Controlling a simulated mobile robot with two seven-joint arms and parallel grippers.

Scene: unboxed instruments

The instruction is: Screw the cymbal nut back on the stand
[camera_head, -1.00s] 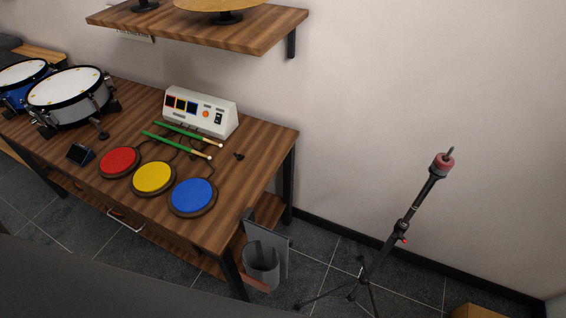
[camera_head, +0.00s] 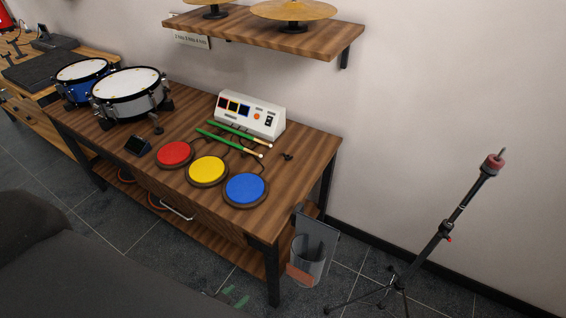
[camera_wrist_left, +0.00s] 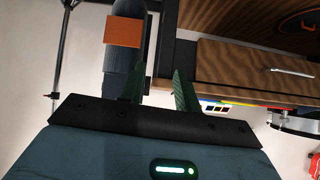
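A small dark wing-shaped piece, which looks like the cymbal nut (camera_head: 287,156), lies on the wooden table near its right end, beside the drumstick tips. The cymbal stand (camera_head: 440,236) stands on the floor at the right, its pole tilted. A red felt (camera_head: 493,164) sits near its top, with a bare rod tip above. My left gripper (camera_head: 235,296) shows only as green finger parts low in front of the table, well away from the nut. In the left wrist view its two green fingers (camera_wrist_left: 161,92) are apart with nothing gripped. My right gripper is not in view.
The table (camera_head: 318,158) carries red, yellow and blue pads, a white control box (camera_head: 250,116), green drumsticks and drums. A bin (camera_head: 308,258) with an orange label stands by its right leg. A shelf (camera_head: 335,42) with cymbals overhangs the back. Floor between table and stand is mostly clear.

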